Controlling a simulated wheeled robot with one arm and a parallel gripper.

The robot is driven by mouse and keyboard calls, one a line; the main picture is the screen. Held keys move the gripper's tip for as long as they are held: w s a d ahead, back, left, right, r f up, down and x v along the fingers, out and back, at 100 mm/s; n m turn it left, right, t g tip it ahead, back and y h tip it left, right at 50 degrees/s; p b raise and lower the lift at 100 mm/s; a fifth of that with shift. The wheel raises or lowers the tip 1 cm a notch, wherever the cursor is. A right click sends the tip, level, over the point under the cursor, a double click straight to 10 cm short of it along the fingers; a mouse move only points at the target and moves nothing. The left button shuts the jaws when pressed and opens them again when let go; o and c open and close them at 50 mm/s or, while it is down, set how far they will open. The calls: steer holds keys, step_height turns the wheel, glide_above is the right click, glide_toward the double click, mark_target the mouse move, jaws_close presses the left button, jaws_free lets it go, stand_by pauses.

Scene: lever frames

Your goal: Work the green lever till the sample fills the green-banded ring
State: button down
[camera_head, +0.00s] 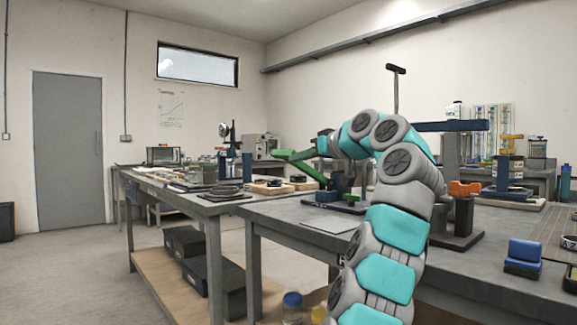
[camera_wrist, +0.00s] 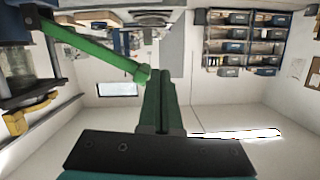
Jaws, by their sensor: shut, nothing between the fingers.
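The green lever (camera_head: 316,174) slopes up to the left from a blue device (camera_head: 328,196) on the near bench. It also shows in the wrist view (camera_wrist: 85,45), running from upper left to a rounded knob just left of my fingertips. My gripper (camera_head: 283,154) has green fingers and is shut and empty beside the lever's upper end. Its closed fingers show in the wrist view (camera_wrist: 160,75). I cannot tell whether they touch the knob. The sample and the green-banded ring cannot be made out; my arm hides part of the device.
The near bench (camera_head: 285,213) carries an orange-topped device (camera_head: 464,190) and a blue block (camera_head: 523,255) to the right. Another bench (camera_head: 215,207) with trays and instruments stands behind at left. The air left of my gripper looks clear.

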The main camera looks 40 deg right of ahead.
steer(key=shift+v, duration=1.4)
